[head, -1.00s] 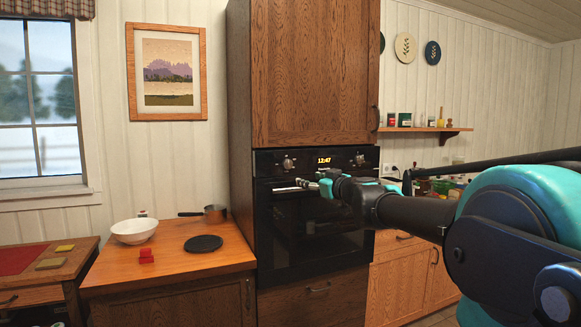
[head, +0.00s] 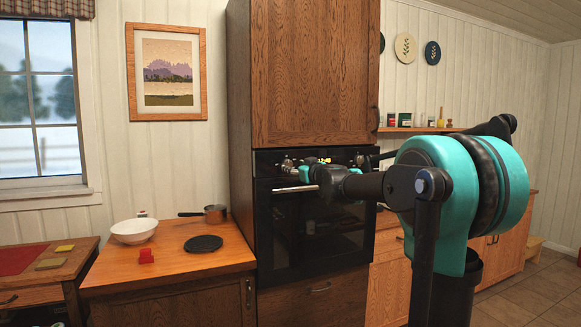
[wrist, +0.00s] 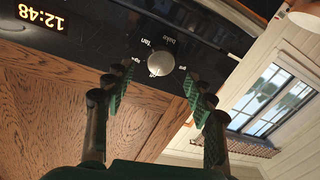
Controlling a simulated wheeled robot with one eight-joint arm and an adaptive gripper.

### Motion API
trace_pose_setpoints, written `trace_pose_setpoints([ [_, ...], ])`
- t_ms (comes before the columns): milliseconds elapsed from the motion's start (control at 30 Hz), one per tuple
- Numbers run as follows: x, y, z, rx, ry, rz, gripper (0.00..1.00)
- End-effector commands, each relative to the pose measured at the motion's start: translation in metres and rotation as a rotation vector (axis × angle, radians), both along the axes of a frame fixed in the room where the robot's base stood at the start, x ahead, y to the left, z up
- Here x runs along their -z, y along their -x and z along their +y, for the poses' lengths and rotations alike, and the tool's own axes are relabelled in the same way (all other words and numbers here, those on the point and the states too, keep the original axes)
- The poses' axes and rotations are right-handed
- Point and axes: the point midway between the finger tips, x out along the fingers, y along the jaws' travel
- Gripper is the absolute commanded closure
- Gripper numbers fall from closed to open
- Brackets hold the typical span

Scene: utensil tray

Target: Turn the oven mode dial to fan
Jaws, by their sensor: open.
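The oven mode dial (wrist: 160,63) is a round pale metal knob on the black oven panel, with printed labels around it, "Fan" and "bake" among them. The wrist view shows it upside down. Where its pointer stands cannot be told. In the head view the dial (head: 287,164) is at the panel's left, partly behind my gripper (head: 299,168). My gripper (wrist: 156,88) is open. In the wrist view its two green fingers stand left and right of the dial, with the knob in the gap ahead of the tips. Contact cannot be made out.
The lit clock (wrist: 40,15) on the panel reads 12:48. The oven door handle (head: 296,189) runs below the panel, close under my gripper. A tall wooden cabinet (head: 310,75) is above. A counter (head: 180,266) with a white bowl (head: 134,231) and a pan (head: 214,214) stands left.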

Motion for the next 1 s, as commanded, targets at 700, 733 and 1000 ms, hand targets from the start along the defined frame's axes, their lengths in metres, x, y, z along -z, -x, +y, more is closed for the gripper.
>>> trace_pose_setpoints([
  [700,0.000,-0.037,0.017,0.000,0.000,0.000,0.48],
  [733,0.000,-0.037,0.017,0.000,0.000,0.000,0.52],
  [1000,0.000,-0.037,0.017,0.000,0.000,0.000,0.86],
])
